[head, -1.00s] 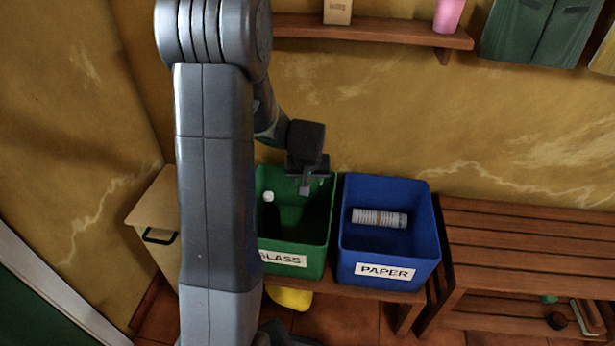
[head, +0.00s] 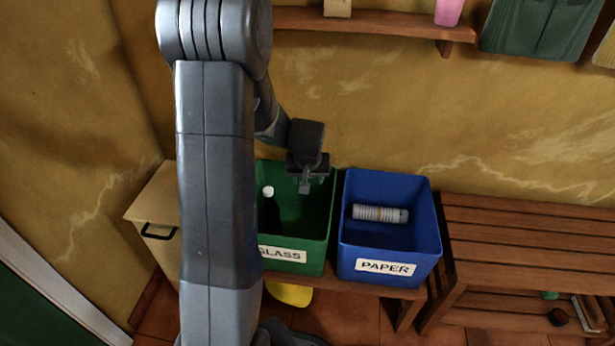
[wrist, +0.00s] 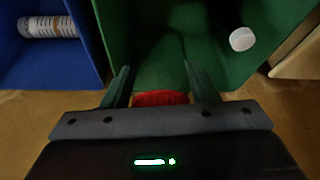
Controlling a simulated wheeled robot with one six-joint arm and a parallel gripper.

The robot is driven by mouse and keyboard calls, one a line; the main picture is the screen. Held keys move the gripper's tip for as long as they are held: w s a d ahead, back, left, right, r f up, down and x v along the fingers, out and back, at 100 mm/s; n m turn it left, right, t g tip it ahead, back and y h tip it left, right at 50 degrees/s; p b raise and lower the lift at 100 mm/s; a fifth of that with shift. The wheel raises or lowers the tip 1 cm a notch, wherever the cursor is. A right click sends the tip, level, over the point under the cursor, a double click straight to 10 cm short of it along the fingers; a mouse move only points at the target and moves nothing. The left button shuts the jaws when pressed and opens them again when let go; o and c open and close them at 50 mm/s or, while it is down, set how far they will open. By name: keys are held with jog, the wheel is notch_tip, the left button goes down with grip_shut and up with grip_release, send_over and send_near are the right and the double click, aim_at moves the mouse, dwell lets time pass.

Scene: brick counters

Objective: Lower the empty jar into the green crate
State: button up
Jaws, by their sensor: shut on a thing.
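The green crate (head: 282,254), labelled GLASS, stands left of the blue crate. My gripper (head: 305,186) points down over its back right part. In the wrist view my gripper (wrist: 160,85) has its two fingers on either side of the jar, whose red lid (wrist: 160,98) shows between them. The jar's clear body is hard to make out against the green wall, and the jar cannot be made out in the head view. I cannot tell how far its base is from the crate floor. A dark bottle with a white cap (head: 268,191) stands inside the crate at left; its cap also shows in the wrist view (wrist: 242,39).
The blue crate (head: 385,268), labelled PAPER, adjoins on the right and holds a striped cylinder (head: 380,214). A slatted wooden bench (head: 525,237) stands further right. A pale cabinet (head: 152,205) is at left. The wall is close behind the crates.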

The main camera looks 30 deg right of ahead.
notch_tip(320, 180, down, 17)
jog(key=b, duration=1)
dwell(1.8)
dwell(0.4)
jog(key=o, duration=1.1)
jog(key=shift+o, duration=0.2)
jog(key=p+v, duration=0.5)
jog(key=v, duration=0.8)
jog(key=shift+r, duration=0.4)
